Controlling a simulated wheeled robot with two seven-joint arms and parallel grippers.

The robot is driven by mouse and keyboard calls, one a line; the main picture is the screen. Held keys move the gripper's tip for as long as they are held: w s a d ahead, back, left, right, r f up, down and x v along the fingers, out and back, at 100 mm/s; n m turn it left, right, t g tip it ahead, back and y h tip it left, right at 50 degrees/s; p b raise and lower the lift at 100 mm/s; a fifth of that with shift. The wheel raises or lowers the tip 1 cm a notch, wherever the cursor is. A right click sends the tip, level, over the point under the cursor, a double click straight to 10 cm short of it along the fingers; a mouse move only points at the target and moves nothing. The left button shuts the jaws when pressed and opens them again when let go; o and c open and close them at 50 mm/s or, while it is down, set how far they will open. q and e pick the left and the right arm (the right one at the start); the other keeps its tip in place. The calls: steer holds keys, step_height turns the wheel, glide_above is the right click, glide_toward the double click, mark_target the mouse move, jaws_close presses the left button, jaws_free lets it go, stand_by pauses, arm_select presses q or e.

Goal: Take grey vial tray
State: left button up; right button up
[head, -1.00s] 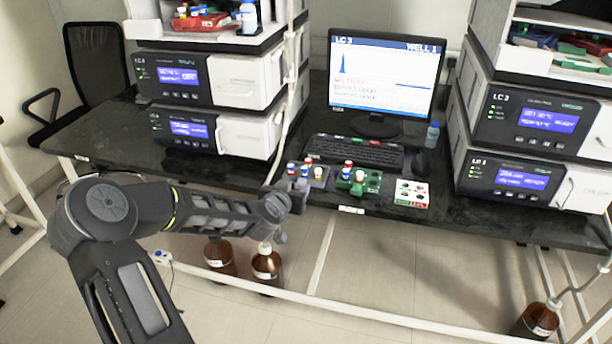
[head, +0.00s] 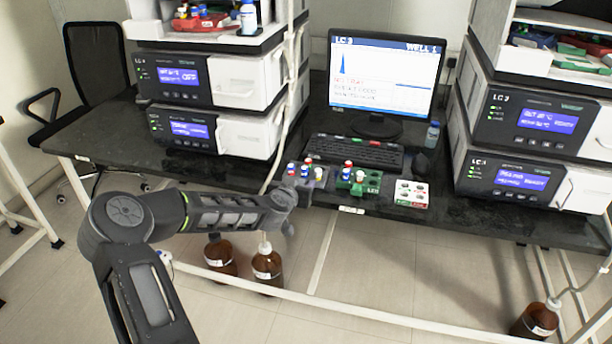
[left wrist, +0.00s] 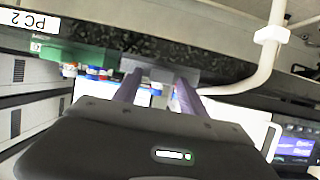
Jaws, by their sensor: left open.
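The grey vial tray (head: 318,181) sits at the front edge of the dark bench, holding several vials with red, blue and white caps. Its grey side (left wrist: 155,70) also shows in the left wrist view, straight ahead of my fingers. My left gripper (head: 290,197) is at the bench's front edge, just in front and to the left of the tray. In the left wrist view my left gripper (left wrist: 157,84) is open, its two fingers pointing at the tray; I cannot tell whether they touch it. My right gripper is in neither view.
A green vial tray (head: 358,184) stands just right of the grey one, then a white tray (head: 411,194). The keyboard (head: 355,151) lies behind them. A white tube (left wrist: 265,65) hangs near my left gripper. Brown bottles (head: 267,265) stand below the bench.

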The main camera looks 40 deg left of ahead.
arm_select(q)
jaws_close()
stand_by(0.6)
